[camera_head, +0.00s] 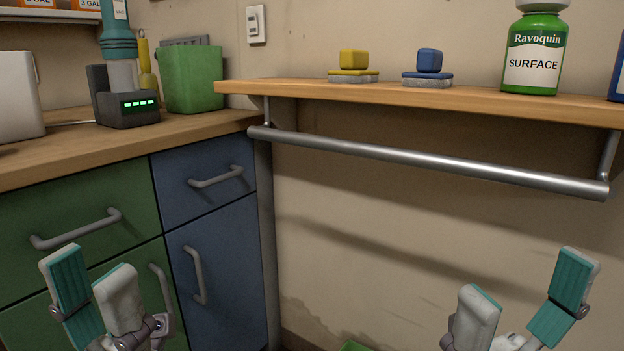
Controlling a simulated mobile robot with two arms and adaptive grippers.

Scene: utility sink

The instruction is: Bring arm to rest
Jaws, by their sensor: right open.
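My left gripper (91,268) is low at the left of the head view, in front of the green and blue cabinet fronts. Its two teal-padded fingers stand apart with nothing between them. My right gripper (527,275) is low at the right, in front of the bare wall below the shelf. Its fingers are spread wide and empty. Both grippers point upward, and their lower parts are cut off by the bottom edge.
A metal rail (420,161) runs under the wooden shelf (450,94), above my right gripper. The shelf holds a yellow scrubber (353,60), a blue scrubber (429,62) and a green bottle (534,50). Cabinet handles (77,230) stick out near my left gripper.

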